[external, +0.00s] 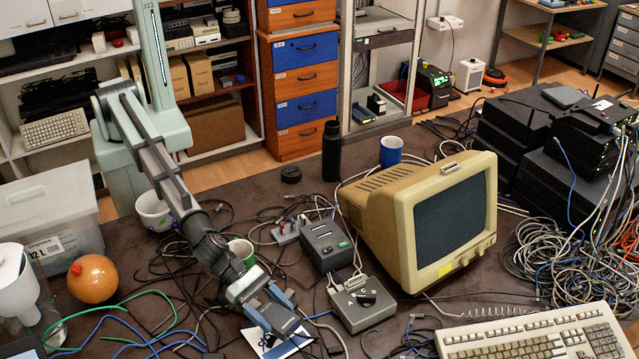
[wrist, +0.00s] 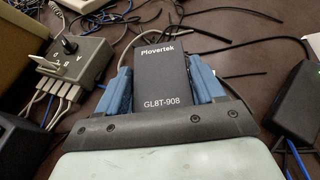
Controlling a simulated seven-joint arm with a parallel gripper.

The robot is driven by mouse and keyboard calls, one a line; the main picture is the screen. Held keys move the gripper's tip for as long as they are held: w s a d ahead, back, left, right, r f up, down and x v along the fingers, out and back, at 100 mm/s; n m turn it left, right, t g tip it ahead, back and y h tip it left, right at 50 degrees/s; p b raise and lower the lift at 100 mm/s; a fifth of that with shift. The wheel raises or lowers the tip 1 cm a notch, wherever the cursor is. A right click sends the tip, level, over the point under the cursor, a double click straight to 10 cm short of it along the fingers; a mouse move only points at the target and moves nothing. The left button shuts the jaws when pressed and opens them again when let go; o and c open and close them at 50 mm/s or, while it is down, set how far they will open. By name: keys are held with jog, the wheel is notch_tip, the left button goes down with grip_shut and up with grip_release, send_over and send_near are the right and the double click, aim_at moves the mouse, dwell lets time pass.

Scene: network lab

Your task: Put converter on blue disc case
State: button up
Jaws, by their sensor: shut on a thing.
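The converter is a small black box marked "Plovertek GL8T-908" (wrist: 160,75) in the wrist view. My gripper (wrist: 163,84) is shut on it, with a blue-grey finger against each side. In the external view, my gripper (external: 266,308) points down over the front middle of the table, and the converter (external: 281,321) shows dark between the fingers. A flat white and blue item (external: 284,348) lies just below and in front of it, partly hidden by the gripper; it may be the blue disc case. I cannot tell whether the converter touches it.
A grey switch box (external: 362,312) with a knob and a dark box (external: 325,246) stand to the right, with a beige monitor (external: 425,220) beyond. A keyboard (external: 540,338) lies at front right. An orange ball (external: 93,279) sits left. Loose cables cover much of the table.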

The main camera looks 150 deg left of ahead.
aim_at(273, 321)
jog(key=shift+f, duration=2.05)
jog(key=shift+f, duration=0.1)
jog(key=o, duration=1.2)
jog(key=shift+s, duration=0.1)
jog(key=v, duration=0.5)
jog(key=shift+s+d+r, duration=0.1)
jog(key=shift+s+r, duration=0.15)
jog(key=shift+w+r, duration=0.15)
jog(key=shift+r, duration=1.5)
jog(key=shift+w+r, duration=0.2)
jog(key=shift+r, duration=1.5)
